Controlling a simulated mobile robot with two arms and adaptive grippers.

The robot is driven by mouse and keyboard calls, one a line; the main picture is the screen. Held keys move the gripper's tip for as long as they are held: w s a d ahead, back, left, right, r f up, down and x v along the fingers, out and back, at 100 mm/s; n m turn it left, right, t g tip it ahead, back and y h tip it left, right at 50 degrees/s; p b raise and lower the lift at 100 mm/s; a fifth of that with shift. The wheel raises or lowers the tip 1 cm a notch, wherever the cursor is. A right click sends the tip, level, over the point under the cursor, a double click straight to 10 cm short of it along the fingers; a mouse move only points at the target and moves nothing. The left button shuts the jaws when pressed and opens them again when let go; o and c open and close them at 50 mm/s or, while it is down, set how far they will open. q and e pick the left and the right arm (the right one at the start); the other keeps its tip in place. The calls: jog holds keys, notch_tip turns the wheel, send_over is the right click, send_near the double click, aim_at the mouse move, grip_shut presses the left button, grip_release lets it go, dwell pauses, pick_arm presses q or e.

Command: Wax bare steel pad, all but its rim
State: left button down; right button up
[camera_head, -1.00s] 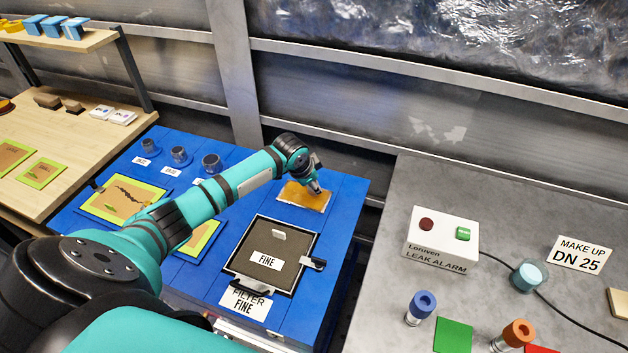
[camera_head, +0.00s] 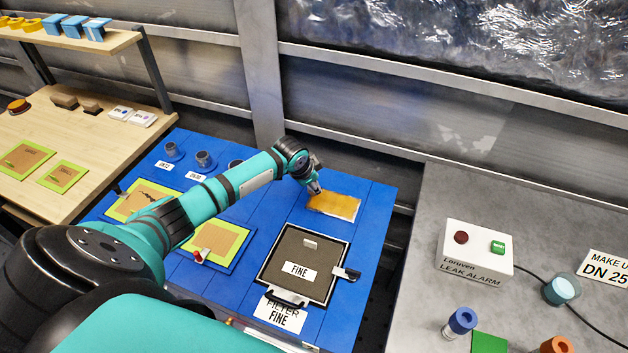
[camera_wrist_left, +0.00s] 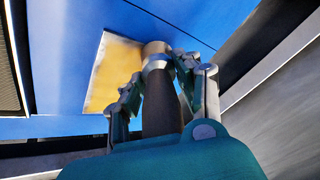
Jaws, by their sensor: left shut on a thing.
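The pad (camera_head: 336,206) lies flat on the blue bench. An amber coat covers most of its face, with a paler strip along its near edge. In the left wrist view the pad (camera_wrist_left: 112,68) shows amber with a pale border on its left side. My left gripper (camera_head: 315,188) is over the pad's left end. In the left wrist view it is shut on a dark grey round-handled tool (camera_wrist_left: 160,112) with a pale collar and tan end. That end overlaps the pad's right edge in this view; I cannot tell whether it touches. My right gripper is out of view.
A framed FINE filter (camera_head: 292,262) lies in front of the pad. Green-edged panels (camera_head: 218,240) and small dark cups (camera_head: 204,158) sit farther left on the blue bench. A grey bench (camera_head: 420,270) with a leak alarm box (camera_head: 474,250) stands right, past a gap.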

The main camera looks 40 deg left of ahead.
pick_arm(q)
jog(key=shift+a+r+p, duration=0.15)
jog(key=shift+r+p, duration=0.3)
jog(key=shift+r, duration=0.15)
jog(key=shift+a+r+p, duration=0.15)
jog(key=shift+r+p, duration=0.3)
jog(key=shift+r, duration=0.15)
jog(key=r+p, duration=0.3)
jog(key=shift+d+r, duration=0.15)
jog(key=shift+d, duration=0.2)
jog(key=shift+a+r+p, duration=0.15)
jog(key=shift+r+p, duration=0.5)
jog(key=shift+p, duration=0.1)
jog(key=shift+r+p, duration=0.55)
jog(key=shift+r, duration=0.05)
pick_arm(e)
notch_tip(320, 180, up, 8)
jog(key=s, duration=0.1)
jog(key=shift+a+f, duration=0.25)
pick_arm(q)
jog(key=shift+f, duration=0.1)
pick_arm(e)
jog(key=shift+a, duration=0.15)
pick_arm(q)
jog(key=shift+s, duration=0.1)
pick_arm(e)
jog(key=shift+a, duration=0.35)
